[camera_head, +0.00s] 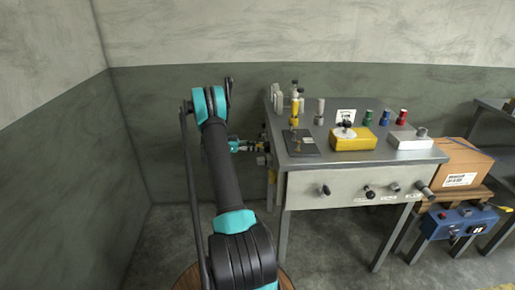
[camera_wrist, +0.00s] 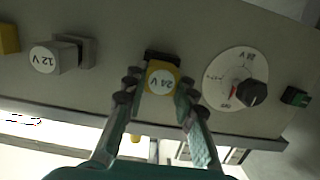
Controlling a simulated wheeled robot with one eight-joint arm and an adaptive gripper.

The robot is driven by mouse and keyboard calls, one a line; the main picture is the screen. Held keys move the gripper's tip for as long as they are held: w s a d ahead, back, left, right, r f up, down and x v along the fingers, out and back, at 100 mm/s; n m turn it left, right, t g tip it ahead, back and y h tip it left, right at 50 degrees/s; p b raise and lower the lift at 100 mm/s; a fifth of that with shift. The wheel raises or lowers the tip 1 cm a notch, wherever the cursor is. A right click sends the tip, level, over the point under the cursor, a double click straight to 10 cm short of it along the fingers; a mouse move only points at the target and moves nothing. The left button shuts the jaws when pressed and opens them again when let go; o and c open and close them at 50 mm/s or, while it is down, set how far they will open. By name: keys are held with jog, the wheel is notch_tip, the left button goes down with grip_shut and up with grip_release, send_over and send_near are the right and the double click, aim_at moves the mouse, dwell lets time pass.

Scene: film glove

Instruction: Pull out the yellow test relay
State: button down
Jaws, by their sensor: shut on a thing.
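The yellow test relay (camera_wrist: 162,80), with a round white face marked 24 V, is between my gripper's fingers (camera_wrist: 156,95) in the wrist view. My gripper is shut on it, with one finger on each side. A black socket (camera_wrist: 161,56) shows just behind the relay; I cannot tell how far the relay sits in it. In the head view, my gripper (camera_head: 256,146) is at the left side of the grey bench (camera_head: 325,188), and the relay cannot be clearly made out there.
A grey block marked 12 V (camera_wrist: 55,58) sits left of the relay. The bench top holds a yellow box (camera_head: 351,139) and bottles. The floor left of the bench looks clear.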

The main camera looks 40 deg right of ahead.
jog(key=shift+w+a, duration=0.15)
jog(key=shift+a, duration=0.05)
jog(key=shift+f+v, duration=0.15)
jog(key=shift+v, duration=0.95)
jog(key=shift+f+v, duration=0.2)
jog(key=shift+v, duration=0.95)
jog(key=shift+a, duration=0.15)
jog(key=v, duration=0.2)
jog(key=shift+w+a+f, duration=0.15)
jog(key=shift+w+a, duration=0.1)
jog(key=shift+a, duration=0.05)
